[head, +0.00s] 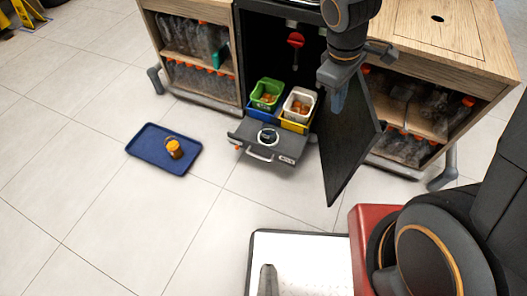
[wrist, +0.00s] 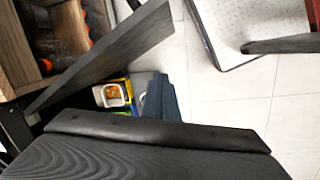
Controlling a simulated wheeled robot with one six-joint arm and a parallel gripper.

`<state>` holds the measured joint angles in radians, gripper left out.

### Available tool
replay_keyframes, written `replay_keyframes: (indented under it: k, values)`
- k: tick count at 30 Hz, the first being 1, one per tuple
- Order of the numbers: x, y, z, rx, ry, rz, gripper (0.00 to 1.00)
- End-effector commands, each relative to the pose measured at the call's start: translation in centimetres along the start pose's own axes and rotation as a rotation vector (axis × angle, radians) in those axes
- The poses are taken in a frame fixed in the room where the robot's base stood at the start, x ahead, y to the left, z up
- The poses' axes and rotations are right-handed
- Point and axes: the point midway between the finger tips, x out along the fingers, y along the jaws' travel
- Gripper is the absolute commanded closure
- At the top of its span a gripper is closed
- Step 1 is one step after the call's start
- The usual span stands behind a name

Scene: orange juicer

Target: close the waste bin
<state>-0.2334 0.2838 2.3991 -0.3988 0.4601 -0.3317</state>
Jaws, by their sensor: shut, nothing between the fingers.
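The waste bin drawer (head: 262,137) is pulled out of the dark cabinet, with a grey front and a metal handle (head: 259,156). In it stand a green-rimmed tub (head: 266,93) and a white tub (head: 299,104), both holding orange waste. The white tub also shows in the wrist view (wrist: 112,94). The cabinet's dark door (head: 348,143) stands open on the right and crosses the wrist view (wrist: 105,55). My gripper (head: 338,104) points down between the tubs and the door, shut and empty. Its fingers also show in the wrist view (wrist: 158,98).
Shelves of empty bottles (head: 197,39) flank the cabinet on the left and right (head: 420,110). A blue tray (head: 150,158) with an orange jar (head: 174,148) lies on the floor at left. The tiled floor before the drawer is clear.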

Motion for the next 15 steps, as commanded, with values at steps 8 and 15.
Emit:
replay_keyframes:
  k: [8, 15]
  values:
    - [13.3, -1.2, -10.9, -0.695, 0.0, 0.092, 1.0]
    - [24.1, -5.1, -19.6, -1.288, 0.011, 0.154, 1.0]
